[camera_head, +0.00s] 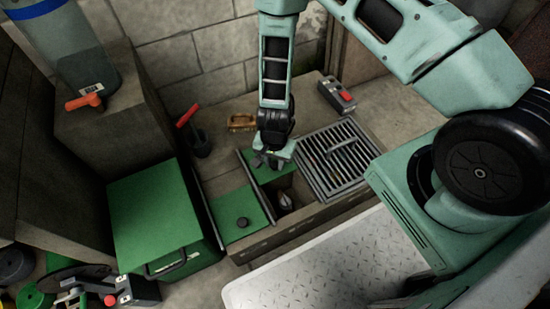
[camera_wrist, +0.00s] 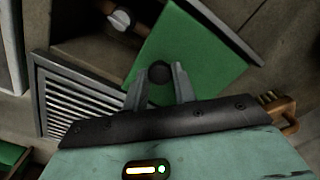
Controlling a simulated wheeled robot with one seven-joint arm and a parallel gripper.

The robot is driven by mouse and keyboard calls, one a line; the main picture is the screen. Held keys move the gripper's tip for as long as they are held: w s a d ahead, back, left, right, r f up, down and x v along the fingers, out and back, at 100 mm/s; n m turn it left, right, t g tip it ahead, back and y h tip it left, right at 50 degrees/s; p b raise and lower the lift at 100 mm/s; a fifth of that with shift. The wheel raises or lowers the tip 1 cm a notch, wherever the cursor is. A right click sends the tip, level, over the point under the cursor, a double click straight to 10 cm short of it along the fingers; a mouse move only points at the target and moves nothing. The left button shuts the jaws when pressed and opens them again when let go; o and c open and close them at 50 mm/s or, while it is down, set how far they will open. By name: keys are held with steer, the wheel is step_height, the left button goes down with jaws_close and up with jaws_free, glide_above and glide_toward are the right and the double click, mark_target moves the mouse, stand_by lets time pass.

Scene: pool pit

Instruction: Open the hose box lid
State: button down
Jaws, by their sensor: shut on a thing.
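My gripper (camera_head: 270,158) is at the far end of the pit. In the wrist view its two fingers (camera_wrist: 160,85) are shut on a dark round knob (camera_wrist: 160,70) on a green panel (camera_wrist: 205,45). In the head view this panel (camera_head: 262,177) is partly hidden by my gripper; I cannot tell whether it is raised. A large green box (camera_head: 155,205) with a flat top and a black front handle (camera_head: 167,266) stands at the left, apart from my gripper. Its top looks shut. I cannot tell which green cover is the hose box lid.
A second green panel (camera_head: 233,208) with a black knob (camera_head: 242,222) lies nearer. Beside it is an open pit with a valve (camera_head: 285,200), also in the wrist view (camera_wrist: 121,20). A slatted grate (camera_head: 338,160) lies right. A brush (camera_head: 241,122) and red-button box (camera_head: 338,95) are behind.

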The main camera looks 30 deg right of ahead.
mark_target(273, 163)
steer(key=shift+w, duration=0.4)
steer(key=c, duration=1.1)
jaws_free()
step_height(273, 163, up, 18)
steer(key=p, duration=0.7)
steer(key=shift+f+p, duration=0.25)
steer(key=shift+p, duration=0.1)
